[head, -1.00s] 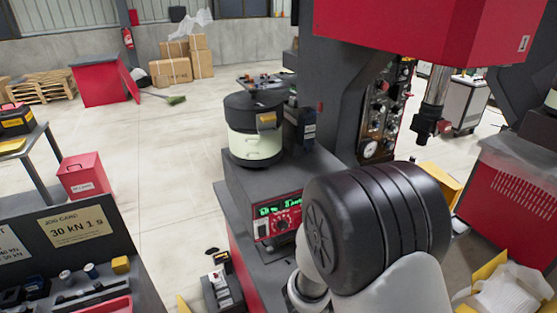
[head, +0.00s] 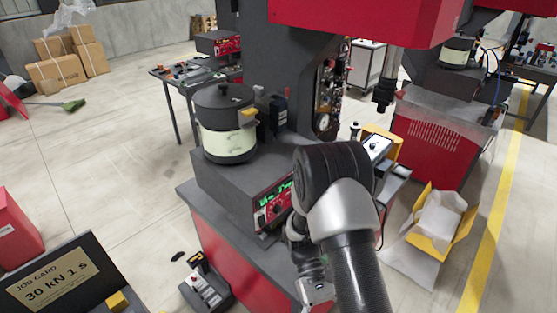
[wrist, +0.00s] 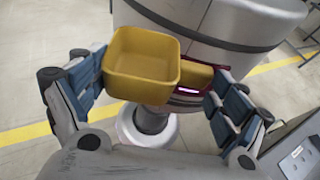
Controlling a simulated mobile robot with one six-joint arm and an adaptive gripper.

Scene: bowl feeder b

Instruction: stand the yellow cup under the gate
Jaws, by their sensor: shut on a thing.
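In the wrist view the yellow cup (wrist: 142,62) is a square, open-topped box. It sits between the blue-padded fingers of my gripper (wrist: 160,88), and its inside looks empty. The left finger meets its left wall; the right finger meets a smaller yellow part on its right side. The cup is hidden in the head view. There the bowl feeder (head: 228,143), cream with a black lid, stands on a grey cabinet. A yellow piece (head: 248,118), which looks like the gate, sticks out on its right side.
The feeder's control box (head: 272,205) has a green display. The job card rack (head: 70,275) fills the lower left corner. A yellow carton (head: 437,240) stands on the floor at right. Open floor lies left of the cabinet.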

